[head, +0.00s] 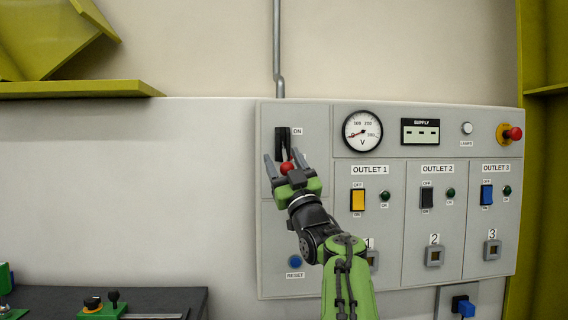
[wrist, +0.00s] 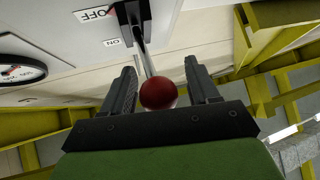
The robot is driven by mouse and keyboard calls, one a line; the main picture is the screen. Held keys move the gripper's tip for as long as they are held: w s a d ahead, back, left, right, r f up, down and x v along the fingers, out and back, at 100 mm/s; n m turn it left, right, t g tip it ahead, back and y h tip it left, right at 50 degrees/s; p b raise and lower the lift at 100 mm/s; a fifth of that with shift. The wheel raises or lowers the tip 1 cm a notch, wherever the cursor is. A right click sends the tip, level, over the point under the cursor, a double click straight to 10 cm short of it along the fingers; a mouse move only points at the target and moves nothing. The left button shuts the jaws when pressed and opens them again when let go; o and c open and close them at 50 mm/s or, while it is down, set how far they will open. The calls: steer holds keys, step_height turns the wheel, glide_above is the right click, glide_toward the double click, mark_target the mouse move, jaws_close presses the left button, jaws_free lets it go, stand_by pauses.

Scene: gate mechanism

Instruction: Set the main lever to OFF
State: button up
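The main lever has a red ball knob (head: 286,168) on a metal shaft. It comes out of a dark slot (head: 283,138) at the panel's upper left. The ON label (head: 297,131) is beside the slot's upper part. In the head view the knob shows lower than that label. In the wrist view the red knob (wrist: 158,93) and the OFF label (wrist: 95,14) both show. My gripper (head: 285,163) is open, with one finger on each side of the knob and visible gaps. In the head view my gripper hides the slot's lower end and the OFF label.
The panel also has a voltmeter (head: 362,131), a supply display (head: 420,132), a red knob button (head: 514,133), three outlet switches and a blue RESET button (head: 295,262). A dark table (head: 170,298) is at lower left. A yellow-green shelf (head: 80,89) is at upper left.

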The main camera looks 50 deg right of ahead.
steer(key=b+v, duration=0.3)
steer(key=v, duration=1.2)
steer(key=shift+s+f, duration=0.25)
steer(key=shift+a, duration=0.15)
